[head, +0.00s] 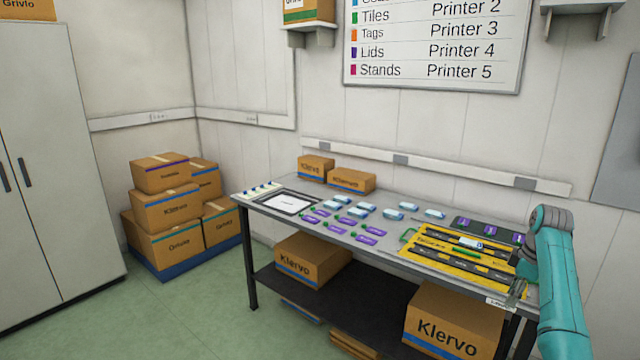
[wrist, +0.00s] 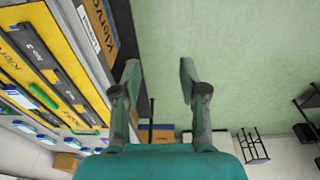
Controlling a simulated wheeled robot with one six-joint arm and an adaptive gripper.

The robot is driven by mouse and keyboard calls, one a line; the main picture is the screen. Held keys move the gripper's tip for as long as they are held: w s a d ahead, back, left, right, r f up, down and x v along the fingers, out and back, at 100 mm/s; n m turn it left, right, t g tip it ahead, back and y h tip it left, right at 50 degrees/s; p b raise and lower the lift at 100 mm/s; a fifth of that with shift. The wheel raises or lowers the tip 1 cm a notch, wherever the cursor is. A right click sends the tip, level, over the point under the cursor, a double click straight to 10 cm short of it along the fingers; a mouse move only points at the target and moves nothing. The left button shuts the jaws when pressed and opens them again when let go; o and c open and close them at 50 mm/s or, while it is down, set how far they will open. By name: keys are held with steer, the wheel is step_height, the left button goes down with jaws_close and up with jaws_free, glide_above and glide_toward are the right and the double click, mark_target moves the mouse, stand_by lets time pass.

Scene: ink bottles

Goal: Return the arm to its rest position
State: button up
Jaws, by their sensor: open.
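My teal arm (head: 560,285) shows at the right edge of the head view, in front of the right end of the workbench. In the wrist view my gripper (wrist: 160,75) has its two fingers spread apart, with nothing between them but green floor. The gripper is empty and beside the bench's front edge. A small part of it seems to show in the head view, too small to make out well.
The workbench (head: 390,243) carries a yellow-and-black rack (head: 437,262), purple labels (head: 366,240), white-and-blue bottles (head: 394,214) and a white tray (head: 290,204). Boxes (head: 454,320) sit beneath it. A box stack (head: 165,211) stands at left. The green floor (head: 190,300) in front is clear.

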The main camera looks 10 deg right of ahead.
steer(key=s+a+f+m+t+h, duration=0.1)
steer(key=a+f, duration=0.6)
steer(key=f, duration=0.6)
steer(key=s+a+f+m+t+h, duration=0.1)
steer(key=a+f+t, duration=0.1)
steer(key=a+f, duration=0.75)
steer(key=s+a+f+m+t, duration=0.2)
steer(key=s+a+f+t, duration=0.1)
steer(key=s+a+f, duration=1.1)
steer(key=s+a+r+m+t, duration=0.1)
steer(key=s+a+r, duration=0.15)
steer(key=s, duration=0.45)
steer(key=s+a+r+t, duration=0.1)
steer(key=s+a, duration=0.3)
steer(key=s, duration=0.3)
steer(key=s+a+r+m+t, duration=0.1)
steer(key=s+a+r+t, duration=0.15)
steer(key=s, duration=0.45)
steer(key=s+a+r+m+t, duration=0.1)
steer(key=s+a+r, duration=0.1)
steer(key=s+r, duration=0.5)
steer(key=s+a+r+m+t+y, duration=0.1)
steer(key=s+a+r+t, duration=0.1)
steer(key=s+r, duration=0.6)
step_height(320, 180, up, 6)
steer(key=shift+a+r, duration=0.25)
steer(key=shift+a, duration=0.35)
